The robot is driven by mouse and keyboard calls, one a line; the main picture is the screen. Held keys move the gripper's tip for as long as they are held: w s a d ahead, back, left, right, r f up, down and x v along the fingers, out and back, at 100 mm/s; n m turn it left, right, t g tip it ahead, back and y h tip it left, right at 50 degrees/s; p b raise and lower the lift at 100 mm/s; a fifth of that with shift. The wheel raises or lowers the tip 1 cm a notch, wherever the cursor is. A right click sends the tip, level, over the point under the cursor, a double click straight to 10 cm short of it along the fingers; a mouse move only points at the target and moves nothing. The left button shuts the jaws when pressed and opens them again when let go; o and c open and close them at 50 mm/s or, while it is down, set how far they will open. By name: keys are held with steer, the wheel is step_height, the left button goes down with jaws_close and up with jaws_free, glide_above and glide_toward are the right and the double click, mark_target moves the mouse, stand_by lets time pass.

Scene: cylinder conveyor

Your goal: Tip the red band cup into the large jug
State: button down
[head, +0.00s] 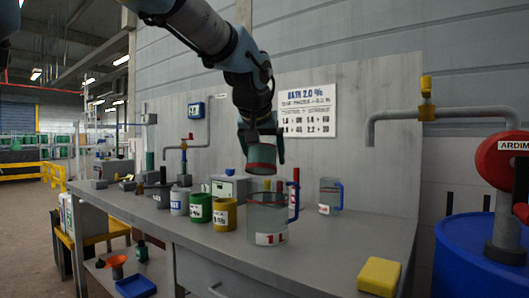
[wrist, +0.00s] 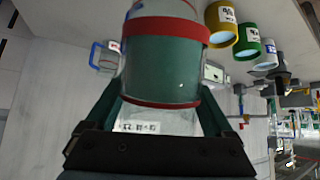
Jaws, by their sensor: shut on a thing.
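The red band cup (head: 262,154) is in my gripper (head: 263,150), above the large jug in the head view. My gripper is shut around the cup's sides. In the wrist view the cup (wrist: 162,70) fills the space between my fingers, with a wide red band and a thinner red edge. I cannot tell its exact tilt or what is in it. The large jug (head: 267,222) is clear, has a "1 L" label and a blue handle, and stands upright on the bench below the cup. Its upper part is partly close under my gripper, and the gap is hard to judge.
A smaller clear jug with a blue handle (head: 329,195) stands behind to the right. Yellow (head: 223,215), green (head: 200,208) and white (head: 179,201) mugs stand to the left. A yellow block (head: 379,276) lies at the bench's front right. A pipe tap (head: 400,113) projects at right.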

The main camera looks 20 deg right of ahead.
steer(key=shift+r+g+y+p, duration=0.35)
steer(key=shift+g+p, duration=0.25)
steer(key=shift+p, duration=1.55)
steer(key=shift+r+g+y+p, duration=0.2)
steer(key=shift+g+y+p, duration=0.35)
steer(key=shift+p, duration=1.6)
steer(key=shift+s+f+g+y+p, duration=0.1)
steer(key=shift+f+g+y+p, duration=0.8)
steer(key=shift+p, duration=2.35)
steer(key=shift+f+g+y+p, duration=0.5)
steer(key=shift+g+p, duration=0.65)
steer(key=shift+p, duration=2.1)
steer(key=shift+r+g+y+p, duration=0.25)
steer(key=shift+g+y+p, duration=0.3)
steer(key=shift+p, duration=1.95)
